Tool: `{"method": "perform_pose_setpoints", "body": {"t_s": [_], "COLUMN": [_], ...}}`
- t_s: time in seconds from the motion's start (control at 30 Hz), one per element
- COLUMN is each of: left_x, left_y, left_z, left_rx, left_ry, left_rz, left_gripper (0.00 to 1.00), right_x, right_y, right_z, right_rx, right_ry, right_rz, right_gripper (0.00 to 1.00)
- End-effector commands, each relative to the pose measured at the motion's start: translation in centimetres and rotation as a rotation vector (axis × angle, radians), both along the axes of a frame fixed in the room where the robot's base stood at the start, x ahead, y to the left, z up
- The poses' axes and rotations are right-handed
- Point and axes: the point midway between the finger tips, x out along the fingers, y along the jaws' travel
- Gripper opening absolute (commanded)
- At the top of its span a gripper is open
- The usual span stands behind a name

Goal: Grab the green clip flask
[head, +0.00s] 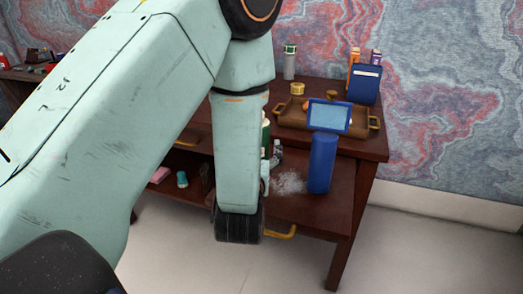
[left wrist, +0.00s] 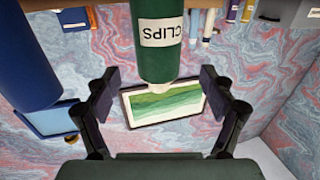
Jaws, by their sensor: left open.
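The green flask (left wrist: 161,58) with a white "CLIPS" label stands out in the left wrist view, where it appears upside down with its pale cap pointing down the picture. My left gripper (left wrist: 158,88) is open, with one finger on each side of the flask's capped end and visible gaps to both. In the head view only a thin dark green strip of the flask (head: 265,133) shows beside my left arm, which hides the rest. The left fingers are hidden there too. My right gripper is not in view.
A blue bottle (head: 322,162) stands close right of the flask, in front of a blue-framed panel (head: 329,116). A brown tray (head: 290,116) with gold handles lies behind on the dark desk (head: 366,147). A blue box (head: 364,84) stands at the back right.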

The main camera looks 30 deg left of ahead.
Motion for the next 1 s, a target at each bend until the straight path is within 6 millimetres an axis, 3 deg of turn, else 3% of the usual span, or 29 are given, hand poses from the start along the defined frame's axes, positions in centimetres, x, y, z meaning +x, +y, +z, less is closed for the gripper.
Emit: {"method": "perform_pose_setpoints", "body": {"t_s": [0.27,0.6,0.87,1.0], "left_x": [2.1,6.1,6.5,6.6], "left_y": [1.5,3.2,3.2,3.1], "left_z": [0.2,0.8,0.9,0.9], "left_rx": [-0.002,0.0,0.001,0.0], "left_ry": [-0.003,-0.001,0.002,0.001], "left_rz": [0.004,0.003,0.001,0.001], "left_gripper": [0.83,0.83,0.83,0.73], "right_x": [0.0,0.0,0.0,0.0], "right_y": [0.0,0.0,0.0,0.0], "right_z": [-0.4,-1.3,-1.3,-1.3], "right_rx": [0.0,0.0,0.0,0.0], "right_ry": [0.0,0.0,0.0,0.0], "right_rz": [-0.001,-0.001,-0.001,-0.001], "right_gripper": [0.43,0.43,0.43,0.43]}}
